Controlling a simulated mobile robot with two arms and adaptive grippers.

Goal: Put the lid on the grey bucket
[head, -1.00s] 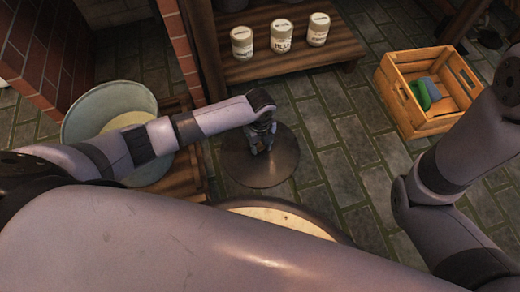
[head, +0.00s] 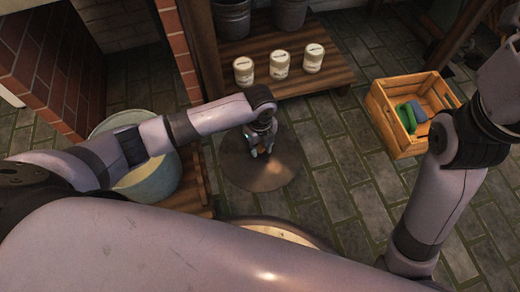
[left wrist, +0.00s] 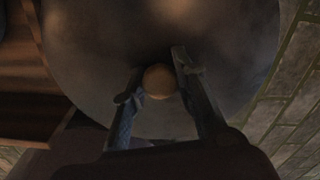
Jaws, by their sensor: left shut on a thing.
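The lid is a dark round metal disc (head: 280,172) near the middle of the head view. My left gripper (head: 262,146) is above its centre. In the left wrist view the fingers (left wrist: 160,80) are closed around a small round tan knob (left wrist: 159,82) on the lid (left wrist: 90,60). The lid appears held above the floor. A large grey bucket (head: 160,185) with pale contents stands left of the lid, partly hidden by my left arm. A second round vessel (head: 285,232) with cream contents shows below the lid, mostly hidden by my body. My right gripper is out of view.
A wooden shelf (head: 290,80) at the back holds three white jars (head: 279,65). Grey pails (head: 233,18) stand behind them. A wooden crate (head: 385,120) with green and blue items sits at right. A brick pillar (head: 178,50) rises at left. Stone floor (head: 345,150) is open between.

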